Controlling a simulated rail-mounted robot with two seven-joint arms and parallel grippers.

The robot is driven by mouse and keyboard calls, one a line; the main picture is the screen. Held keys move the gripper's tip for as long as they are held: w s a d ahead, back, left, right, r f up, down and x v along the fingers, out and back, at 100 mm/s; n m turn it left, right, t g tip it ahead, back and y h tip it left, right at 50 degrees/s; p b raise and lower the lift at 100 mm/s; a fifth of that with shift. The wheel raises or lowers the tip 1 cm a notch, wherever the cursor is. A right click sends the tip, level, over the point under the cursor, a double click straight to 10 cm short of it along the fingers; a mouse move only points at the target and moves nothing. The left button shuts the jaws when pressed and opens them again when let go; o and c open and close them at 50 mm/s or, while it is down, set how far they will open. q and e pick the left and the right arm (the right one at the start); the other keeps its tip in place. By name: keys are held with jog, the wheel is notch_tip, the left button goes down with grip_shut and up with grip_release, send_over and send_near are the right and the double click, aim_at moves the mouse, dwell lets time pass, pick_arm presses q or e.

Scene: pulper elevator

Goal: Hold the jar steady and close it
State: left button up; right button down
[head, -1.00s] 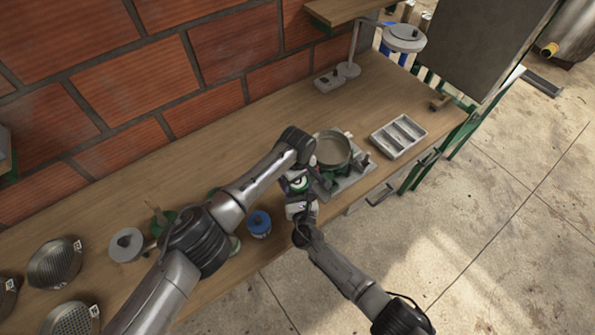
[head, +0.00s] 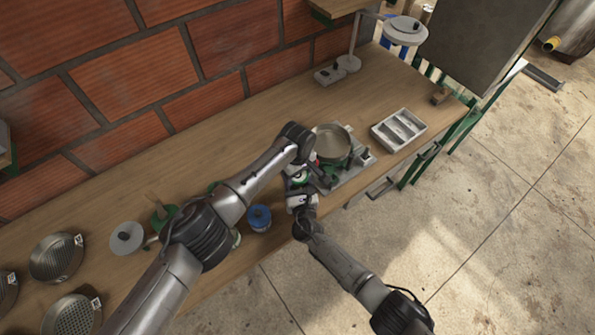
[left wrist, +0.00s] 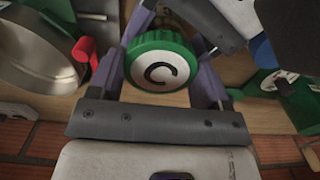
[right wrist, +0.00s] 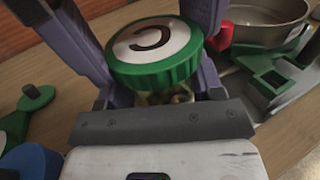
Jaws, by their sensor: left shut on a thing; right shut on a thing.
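The jar has a round green lid (head: 300,178) with a white top marked with a black C. The lid also fills the middle of the left wrist view (left wrist: 158,62) and the right wrist view (right wrist: 155,52). My left gripper (left wrist: 157,78) is shut on the lid, with a finger at each side. My right gripper (right wrist: 152,82) is shut on the jar (right wrist: 160,98) below the lid. Only a little of the jar body shows, with something yellowish inside. Whether the lid sits fully down on the jar is hard to tell.
A blue-lidded jar (head: 259,218) stands to the left. A grey divided tray (head: 399,130) and a lamp (head: 405,32) are farther right.

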pick_arm(q)
jog(key=m, duration=1.3)
jog(key=o, duration=1)
jog(key=shift+d, duration=0.1)
jog(key=shift+r, duration=2.25)
